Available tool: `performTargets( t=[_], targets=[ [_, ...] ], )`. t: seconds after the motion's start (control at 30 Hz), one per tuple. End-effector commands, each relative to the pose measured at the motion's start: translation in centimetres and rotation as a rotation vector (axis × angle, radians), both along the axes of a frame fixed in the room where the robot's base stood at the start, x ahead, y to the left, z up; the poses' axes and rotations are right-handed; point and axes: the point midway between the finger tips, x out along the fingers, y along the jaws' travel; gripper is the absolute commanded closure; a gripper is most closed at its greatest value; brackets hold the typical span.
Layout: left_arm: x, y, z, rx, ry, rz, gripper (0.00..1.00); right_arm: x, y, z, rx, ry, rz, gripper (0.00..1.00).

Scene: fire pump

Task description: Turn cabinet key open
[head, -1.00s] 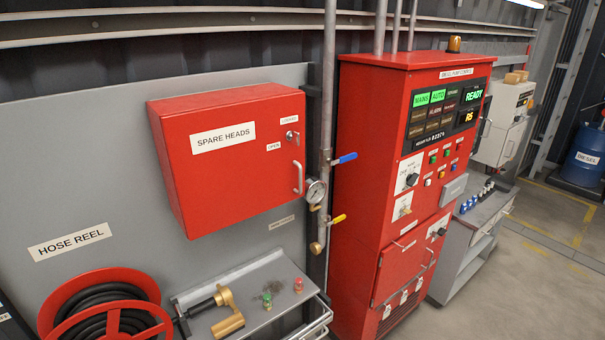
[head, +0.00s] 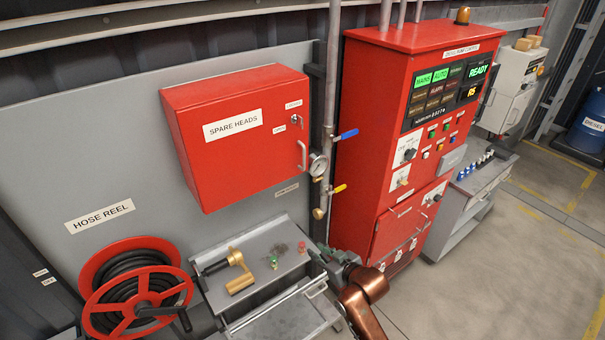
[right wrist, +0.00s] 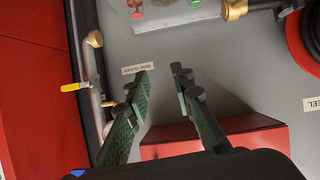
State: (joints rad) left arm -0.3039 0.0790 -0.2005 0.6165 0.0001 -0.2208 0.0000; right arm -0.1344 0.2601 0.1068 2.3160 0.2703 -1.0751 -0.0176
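The red spare heads cabinet (head: 240,155) is shut on the grey wall panel in the head view. Its small silver key (head: 296,121) is in the lock at the door's upper right, above the door handle (head: 302,156). Small labels sit above and left of the key. My right gripper (head: 338,262) is low, below and right of the cabinet, near the tray's right end. In the right wrist view its two green fingers (right wrist: 162,76) are apart with nothing between them. The cabinet (right wrist: 225,142) shows there in part, behind the fingers; its key is not visible. My left gripper is not in view.
A pipe with a gauge (head: 318,165), blue lever (head: 348,134) and yellow lever (head: 340,188) stands right of the cabinet. The red pump controller (head: 400,140) is beyond it. A tray (head: 225,292) with a brass nozzle (head: 238,272) and a hose reel (head: 135,285) are below.

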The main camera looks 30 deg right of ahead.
Motion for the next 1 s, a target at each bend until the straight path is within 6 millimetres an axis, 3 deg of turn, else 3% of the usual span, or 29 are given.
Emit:
performTargets(
  t=[0.03,0.1,0.2,0.3,0.4,0.53,1.0],
  targets=[
    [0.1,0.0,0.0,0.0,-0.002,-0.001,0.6,3.2,-0.6,4.7,0.006,-0.121,0.011,0.78],
    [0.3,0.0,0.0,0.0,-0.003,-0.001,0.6,6.6,-1.5,11.4,0.026,-0.292,0.024,0.78],
    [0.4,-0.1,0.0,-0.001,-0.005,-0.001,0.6,9.5,-2.8,20.5,0.059,-0.511,0.039,0.78],
    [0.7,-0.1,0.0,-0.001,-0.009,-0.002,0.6,10.5,-3.9,27.6,0.087,-0.679,0.047,0.78],
    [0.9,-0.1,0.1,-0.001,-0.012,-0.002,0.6,10.6,-4.7,32.1,0.108,-0.786,0.051,0.78],
    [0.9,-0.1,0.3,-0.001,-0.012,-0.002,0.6,10.8,-5.1,34.8,0.121,-0.846,0.053,0.78],
    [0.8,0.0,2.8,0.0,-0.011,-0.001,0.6,16.7,-4.7,37.6,0.124,-0.851,0.053,0.78]
  ],
)
